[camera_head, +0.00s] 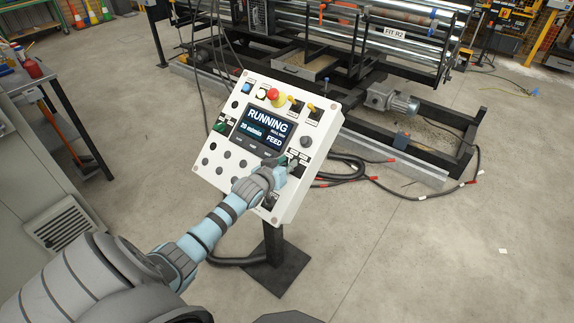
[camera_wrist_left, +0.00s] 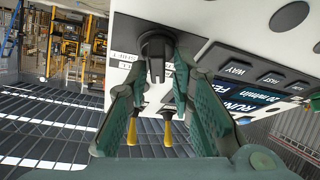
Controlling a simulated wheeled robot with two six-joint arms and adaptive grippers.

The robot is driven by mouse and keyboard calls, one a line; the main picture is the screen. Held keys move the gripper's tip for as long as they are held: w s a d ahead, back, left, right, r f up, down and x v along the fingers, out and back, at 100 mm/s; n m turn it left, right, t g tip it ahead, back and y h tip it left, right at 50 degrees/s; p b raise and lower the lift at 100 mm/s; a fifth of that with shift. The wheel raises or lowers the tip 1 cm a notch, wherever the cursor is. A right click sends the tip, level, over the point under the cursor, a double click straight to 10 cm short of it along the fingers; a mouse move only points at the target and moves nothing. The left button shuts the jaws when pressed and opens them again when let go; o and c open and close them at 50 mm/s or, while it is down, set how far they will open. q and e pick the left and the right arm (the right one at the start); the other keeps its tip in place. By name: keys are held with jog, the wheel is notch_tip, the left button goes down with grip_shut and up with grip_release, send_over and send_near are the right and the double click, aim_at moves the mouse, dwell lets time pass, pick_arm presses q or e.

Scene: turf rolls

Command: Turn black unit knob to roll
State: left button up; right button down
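The white control panel (camera_head: 217,182) stands on a dark post. Its screen (camera_head: 262,130) reads "RUNNING", "20 m/min" and "FEED". My left gripper (camera_head: 286,167) reaches the panel's lower right side and hides part of the switches there. In the left wrist view, a black knob (camera_wrist_left: 157,48) on the white panel face lies between the two green fingertips of the left gripper (camera_wrist_left: 158,66). The fingers are apart on either side of it, with gaps to its narrow grip. The label beside the knob is too small to read surely. My right gripper is out of view.
Black cables (camera_head: 345,172) lie on the floor at right. The roller machine (camera_head: 370,40) stands behind, and a metal bench (camera_head: 75,120) is at left.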

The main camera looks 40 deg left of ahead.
pick_arm(q)
grip_shut()
dwell(0.6)
jog(key=shift+m+h+b, duration=0.3)
jog(key=shift+m+b, duration=0.2)
jog(key=shift+b, duration=0.1)
jog(key=m+h+b, duration=0.1)
jog(key=m+b, duration=0.1)
jog(key=b, duration=0.2)
jog(key=m+h+b, duration=0.1)
jog(key=m+b, duration=0.2)
jog(key=b, duration=0.1)
jog(key=m+h+b, duration=0.1)
jog(key=m+b, duration=0.1)
jog(key=b, duration=0.2)
jog(key=shift+f+h, duration=0.25)
jog(key=shift+h, duration=0.15)
jog(key=shift+r+m+h+b, duration=0.2)
jog(key=shift+m+h+b, duration=0.2)
jog(key=shift+m+b, duration=0.5)
jog(key=shift+s, duration=0.1)
